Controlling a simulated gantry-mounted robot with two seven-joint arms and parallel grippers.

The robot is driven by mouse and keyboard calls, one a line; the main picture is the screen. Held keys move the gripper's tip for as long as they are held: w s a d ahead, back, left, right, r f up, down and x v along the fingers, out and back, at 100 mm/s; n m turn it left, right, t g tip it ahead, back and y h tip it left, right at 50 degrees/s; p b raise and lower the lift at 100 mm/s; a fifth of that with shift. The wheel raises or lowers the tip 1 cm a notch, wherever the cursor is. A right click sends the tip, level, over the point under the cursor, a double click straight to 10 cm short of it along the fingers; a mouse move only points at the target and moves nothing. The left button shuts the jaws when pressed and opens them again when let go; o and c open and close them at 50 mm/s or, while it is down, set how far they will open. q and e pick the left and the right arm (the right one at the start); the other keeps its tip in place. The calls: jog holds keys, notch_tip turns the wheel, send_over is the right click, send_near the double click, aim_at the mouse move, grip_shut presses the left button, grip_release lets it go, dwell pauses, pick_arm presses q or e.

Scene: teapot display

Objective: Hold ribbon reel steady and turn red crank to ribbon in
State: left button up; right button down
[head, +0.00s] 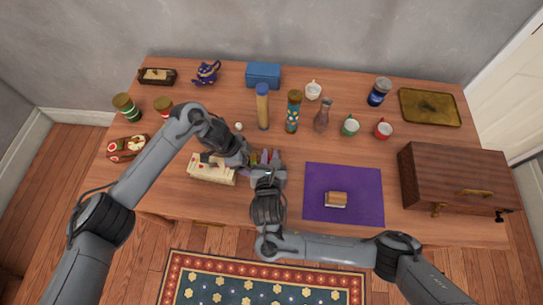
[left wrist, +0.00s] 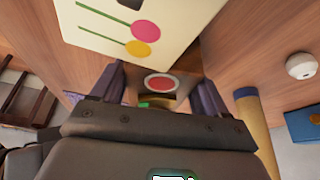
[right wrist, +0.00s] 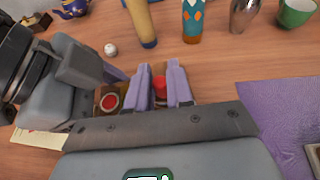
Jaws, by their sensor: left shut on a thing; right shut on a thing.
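The ribbon reel shows in the left wrist view as a red disc in a pale ring (left wrist: 160,84), between the purple fingers of my left gripper (left wrist: 160,88), which is shut on it. In the right wrist view the reel (right wrist: 110,101) shows its red disc on a brown-yellow body, left of my right gripper. The red crank (right wrist: 159,88) is between the fingers of my right gripper (right wrist: 161,85), which is shut on it. In the head view my left gripper (head: 248,163) and right gripper (head: 268,160) are close together, and they hide most of the reel.
A cream box with coloured dots (head: 212,169) lies close left of the grippers. A blue-topped cylinder (head: 262,108) and a patterned bottle (head: 292,113) stand behind. A purple mat (head: 365,207) lies right, bearing a small wooden block (head: 336,199). A wooden cabinet (head: 455,178) stands far right.

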jog(key=shift+w+d+m+h, duration=0.1)
jog(key=shift+m+h, duration=0.2)
jog(key=shift+h, duration=0.2)
jog(key=c, duration=1.1)
grip_release()
jog(key=shift+r+n+y, duration=0.15)
jog(key=shift+n+y, duration=0.25)
jog(key=shift+y, duration=0.1)
